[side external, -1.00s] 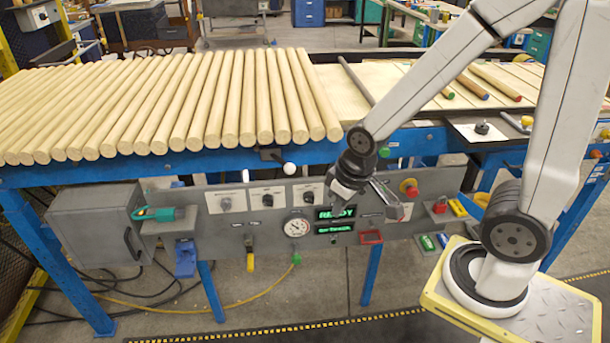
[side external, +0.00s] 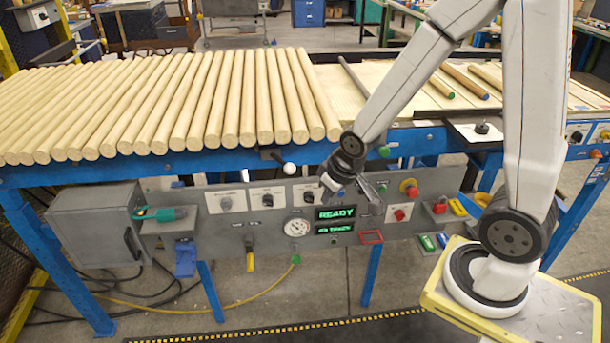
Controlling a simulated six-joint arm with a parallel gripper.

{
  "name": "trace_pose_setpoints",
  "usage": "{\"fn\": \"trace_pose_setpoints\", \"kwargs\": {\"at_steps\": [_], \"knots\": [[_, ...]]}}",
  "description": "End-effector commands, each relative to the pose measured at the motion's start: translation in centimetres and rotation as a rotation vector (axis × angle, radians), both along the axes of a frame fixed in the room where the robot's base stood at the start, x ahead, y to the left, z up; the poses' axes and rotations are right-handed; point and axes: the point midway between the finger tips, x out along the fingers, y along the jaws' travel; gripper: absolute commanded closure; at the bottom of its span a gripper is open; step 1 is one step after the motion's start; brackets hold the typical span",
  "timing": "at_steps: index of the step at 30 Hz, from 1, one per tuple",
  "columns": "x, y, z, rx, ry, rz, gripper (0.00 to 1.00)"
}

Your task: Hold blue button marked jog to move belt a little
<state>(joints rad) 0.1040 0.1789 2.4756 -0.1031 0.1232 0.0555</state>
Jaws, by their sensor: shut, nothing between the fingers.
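My gripper (side external: 372,189) is shut and empty in front of the grey control panel (side external: 218,247). Whether the fingertips touch the panel cannot be told. The conveyor (side external: 255,157) carries a row of turned wooden rods (side external: 190,105) above the panel.
A red button (side external: 399,215) on a white plate sits right of and below my gripper. A round gauge (side external: 297,227) is left of the displays. A white ball-ended lever (side external: 289,168) sticks out below the conveyor edge. A green button (side external: 384,151) is above.

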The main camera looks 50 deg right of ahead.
Motion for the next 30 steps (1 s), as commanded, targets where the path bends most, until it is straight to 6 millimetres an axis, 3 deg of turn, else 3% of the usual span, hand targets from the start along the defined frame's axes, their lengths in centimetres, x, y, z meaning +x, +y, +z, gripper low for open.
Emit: {"fn": "trace_pose_setpoints", "kwargs": {"at_steps": [15,30], "knots": [[6.3,-6.7,-5.2,0.002,-0.223,-0.08,1.0],[8.9,-12.1,-10.9,0.081,-0.443,-0.138,1.0]]}}
